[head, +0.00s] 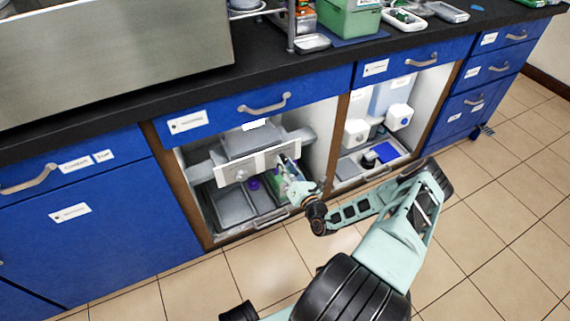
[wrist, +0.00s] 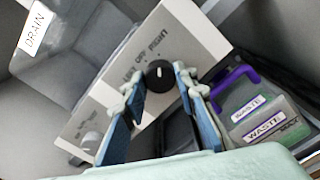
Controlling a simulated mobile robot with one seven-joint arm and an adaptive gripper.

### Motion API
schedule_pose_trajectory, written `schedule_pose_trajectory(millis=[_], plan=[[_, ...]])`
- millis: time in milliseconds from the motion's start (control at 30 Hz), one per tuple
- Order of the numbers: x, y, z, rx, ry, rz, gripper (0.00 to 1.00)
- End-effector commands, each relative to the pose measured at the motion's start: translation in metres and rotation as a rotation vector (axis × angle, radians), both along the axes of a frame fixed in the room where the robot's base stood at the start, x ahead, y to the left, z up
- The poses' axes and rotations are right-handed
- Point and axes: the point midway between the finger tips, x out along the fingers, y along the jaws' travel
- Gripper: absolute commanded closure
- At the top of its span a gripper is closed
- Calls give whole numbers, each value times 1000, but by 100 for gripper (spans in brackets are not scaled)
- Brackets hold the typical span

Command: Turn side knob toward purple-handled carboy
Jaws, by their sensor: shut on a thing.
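The black side knob (wrist: 160,73) sits on a pale control panel (wrist: 125,80) and has a white pointer line. My gripper (wrist: 159,82) is shut on the knob, one fingertip on each side. The purple-handled carboy (wrist: 262,122), with "WASTE" labels, stands to the right in the wrist view; its purple handle (wrist: 235,78) is beside my right finger. In the head view my gripper (head: 285,166) is at the right end of the panel (head: 238,168), inside the open cabinet; it hides the knob there.
A "DRAIN" label (wrist: 35,28) is on a grey vessel.

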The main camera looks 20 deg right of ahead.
Motion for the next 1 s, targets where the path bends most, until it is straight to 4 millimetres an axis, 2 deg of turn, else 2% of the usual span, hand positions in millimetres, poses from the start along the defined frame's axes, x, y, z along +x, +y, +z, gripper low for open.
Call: schedule_pose_trajectory(millis=[567, 600, 700, 1000], plan=[[0, 0, 0, 32, 2, 1, 98], [0, 0, 0, 32, 2, 1, 69], [0, 0, 0, 31, 2, 1, 58], [0, 0, 1, 30, 1, 0, 56]])
